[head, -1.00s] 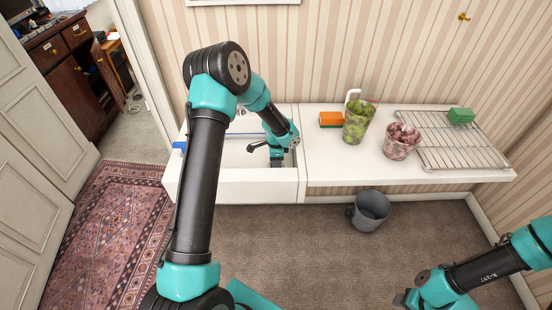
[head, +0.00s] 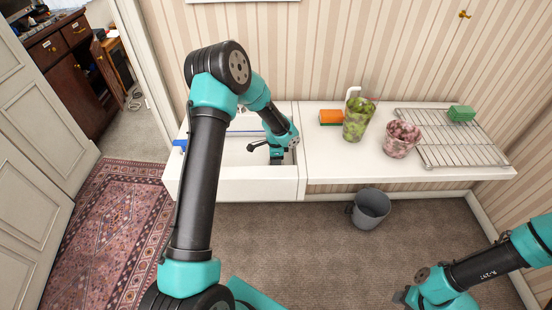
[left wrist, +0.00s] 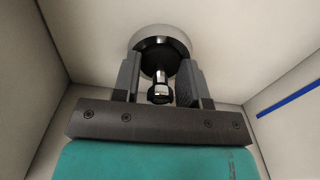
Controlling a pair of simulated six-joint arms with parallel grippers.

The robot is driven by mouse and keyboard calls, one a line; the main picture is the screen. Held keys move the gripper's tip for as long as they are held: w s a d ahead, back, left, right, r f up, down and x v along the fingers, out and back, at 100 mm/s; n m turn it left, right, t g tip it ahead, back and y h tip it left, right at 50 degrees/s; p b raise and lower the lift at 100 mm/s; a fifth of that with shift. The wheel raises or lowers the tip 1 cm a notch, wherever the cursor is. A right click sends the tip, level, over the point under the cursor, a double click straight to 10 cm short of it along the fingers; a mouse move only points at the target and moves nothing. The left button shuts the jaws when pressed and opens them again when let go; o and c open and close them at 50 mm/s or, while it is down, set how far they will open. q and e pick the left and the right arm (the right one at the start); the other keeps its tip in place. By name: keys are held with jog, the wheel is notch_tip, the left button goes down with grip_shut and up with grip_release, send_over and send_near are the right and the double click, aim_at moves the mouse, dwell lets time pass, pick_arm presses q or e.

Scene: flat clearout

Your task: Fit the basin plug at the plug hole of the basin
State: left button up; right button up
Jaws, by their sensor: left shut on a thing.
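The white basin (head: 230,186) is set at the left end of the counter. My left gripper (head: 277,160) reaches down inside it, near its right side. In the left wrist view my left gripper (left wrist: 158,82) is shut on the basin plug (left wrist: 159,93), a black piece with a shiny metal knob between the fingers. The pale round rim of the plug hole (left wrist: 176,34) shows around and beyond the plug's dark disc. I cannot tell whether the plug is seated or just above the hole. My right gripper (head: 401,298) is low at the right, far from the basin; its fingers are unclear.
On the counter (head: 340,172) right of the basin stand a green patterned cup (head: 356,122), a pink patterned cup (head: 402,140), an orange sponge (head: 331,118) and a wire rack (head: 455,150) with a green sponge (head: 461,114). A grey bucket (head: 370,210) stands on the floor. Basin walls surround my left gripper.

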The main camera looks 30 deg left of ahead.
pick_arm(q)
jog(key=shift+f, duration=0.1)
jog(key=o, duration=1)
jog(key=shift+s, duration=0.1)
notch_tip(320, 180, up, 18)
jog(key=shift+f, duration=0.2)
dwell(0.8)
